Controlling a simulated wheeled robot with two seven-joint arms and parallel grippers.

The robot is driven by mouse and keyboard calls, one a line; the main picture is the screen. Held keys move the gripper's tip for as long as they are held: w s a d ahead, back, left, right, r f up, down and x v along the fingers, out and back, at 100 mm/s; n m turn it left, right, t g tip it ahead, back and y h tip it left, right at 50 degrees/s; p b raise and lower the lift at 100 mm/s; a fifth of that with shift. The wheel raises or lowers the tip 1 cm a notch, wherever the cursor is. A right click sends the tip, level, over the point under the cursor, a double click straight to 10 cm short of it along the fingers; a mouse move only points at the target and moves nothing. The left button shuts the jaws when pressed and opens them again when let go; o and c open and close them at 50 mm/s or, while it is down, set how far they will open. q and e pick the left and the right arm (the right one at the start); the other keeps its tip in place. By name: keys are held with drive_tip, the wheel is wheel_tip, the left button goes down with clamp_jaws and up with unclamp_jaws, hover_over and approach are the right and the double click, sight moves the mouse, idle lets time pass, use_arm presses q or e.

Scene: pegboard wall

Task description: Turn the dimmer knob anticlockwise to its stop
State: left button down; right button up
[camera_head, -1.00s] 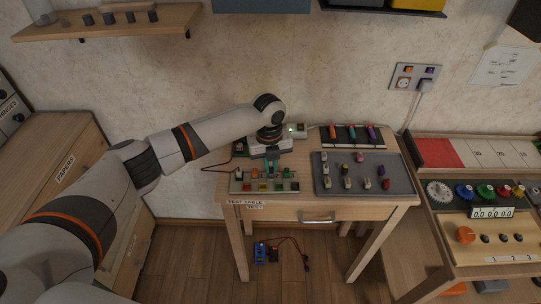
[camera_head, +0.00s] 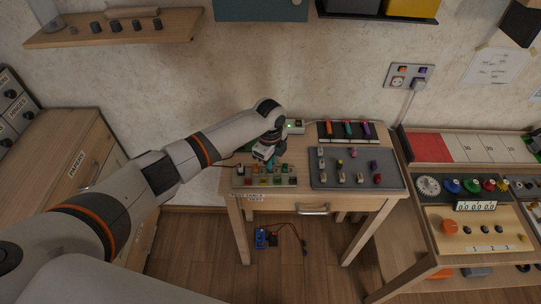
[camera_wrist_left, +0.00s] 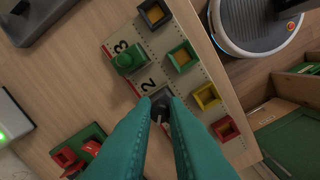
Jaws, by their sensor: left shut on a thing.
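A dark knob (camera_wrist_left: 160,97) with a pale line on it stands on a light panel (camera_wrist_left: 196,62) near the mark "2" in the left wrist view. My left gripper (camera_wrist_left: 162,108) has its teal fingers shut on this knob, hiding part of it. In the head view my left gripper (camera_head: 269,165) reaches down over the same panel (camera_head: 241,181) at the front left of the test table. The knob itself is hard to make out there. My right gripper is not in view.
A grey board with small pieces (camera_head: 330,178) lies to the right on the table. A marker rack (camera_head: 346,131) stands behind it.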

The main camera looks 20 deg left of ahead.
use_arm(q)
drive_tip(key=n+p, duration=0.2)
drive_tip(key=n, duration=0.2)
drive_tip(key=shift+r+p, duration=0.1)
drive_tip(key=shift+p, duration=0.2)
drive_tip(key=n+p, duration=0.1)
drive_tip(key=n, duration=0.2)
drive_tip(key=shift+n+p, duration=0.35)
drive_tip(key=shift+n, duration=0.05)
drive_tip(key=n+p, duration=0.2)
drive_tip(key=n, duration=0.2)
drive_tip(key=n+p, duration=0.1)
drive_tip(key=n, duration=0.3)
drive_tip(key=shift+w+n+y, duration=0.1)
drive_tip(key=shift+n+y, duration=0.2)
drive_tip(key=shift+n, duration=0.1)
drive_tip(key=n+p, duration=0.1)
drive_tip(key=n, duration=0.3)
drive_tip(key=shift+n, duration=0.3)
drive_tip(key=n, duration=0.4)
drive_tip(key=shift+g+p, duration=0.3)
drive_tip(key=shift+p, duration=0.05)
drive_tip(key=n, duration=0.6)
drive_tip(key=shift+a, duration=0.1)
drive_tip(key=shift+n, duration=2.2)
